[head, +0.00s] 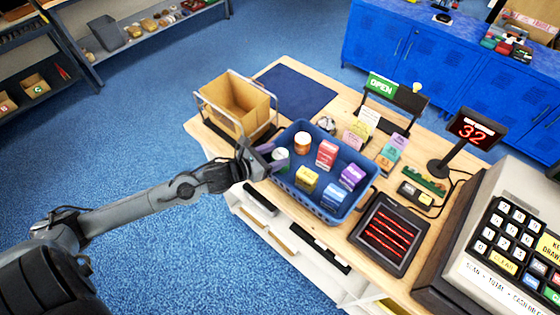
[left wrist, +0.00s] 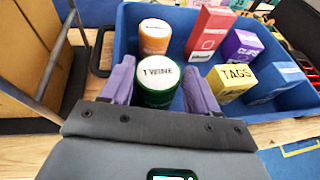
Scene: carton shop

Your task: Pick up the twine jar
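The twine jar (left wrist: 158,76), green with a white lid marked TWINE, stands upright in the near left corner of the blue basket (left wrist: 124,37). In the head view the jar (head: 281,153) is partly hidden by my left gripper (head: 270,156). My left gripper (left wrist: 160,82) is open, with one purple finger on each side of the jar. The fingers are close to its sides; I cannot tell if they touch. My right gripper is not in view.
The basket (head: 316,206) also holds an orange jar (head: 302,142), a red box (head: 327,154), a yellow TAGS box (head: 306,179), a purple CLIPS box (head: 352,176) and a blue box (head: 334,195). An open carton (head: 234,104) in a wire frame stands left of it.

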